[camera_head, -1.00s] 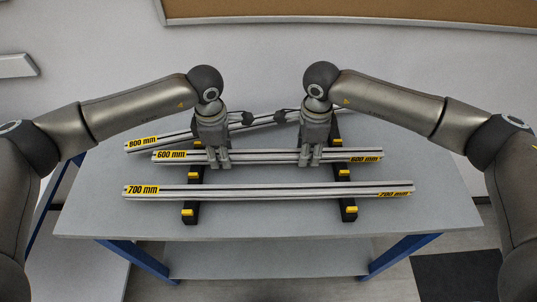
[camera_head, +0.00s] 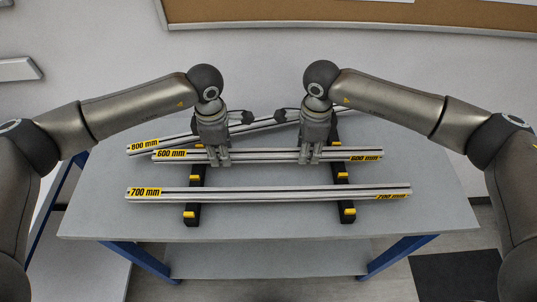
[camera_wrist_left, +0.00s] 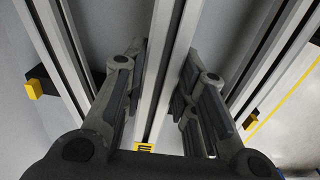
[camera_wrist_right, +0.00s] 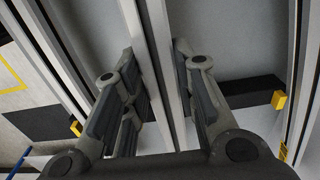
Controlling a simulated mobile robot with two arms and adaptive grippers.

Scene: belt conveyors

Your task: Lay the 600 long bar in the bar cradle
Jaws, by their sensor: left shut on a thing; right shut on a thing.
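The silver 600 mm bar (camera_head: 260,156) runs left to right in the head view, with yellow labels at its ends. My left gripper (camera_head: 218,162) is shut on it left of its middle, and my right gripper (camera_head: 309,161) is shut on it right of its middle. It also shows between the fingers in the left wrist view (camera_wrist_left: 164,70) and the right wrist view (camera_wrist_right: 158,70). The bar cradle, two black rails (camera_head: 193,208) and (camera_head: 346,204) with yellow blocks, lies under the bars. The held bar seems level and slightly above it.
The 700 mm bar (camera_head: 270,193) lies across the rails in front of the held bar. The 800 mm bar (camera_head: 172,142) lies slanted behind, partly hidden by my grippers. The grey table (camera_head: 270,222) is clear at its front and right.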

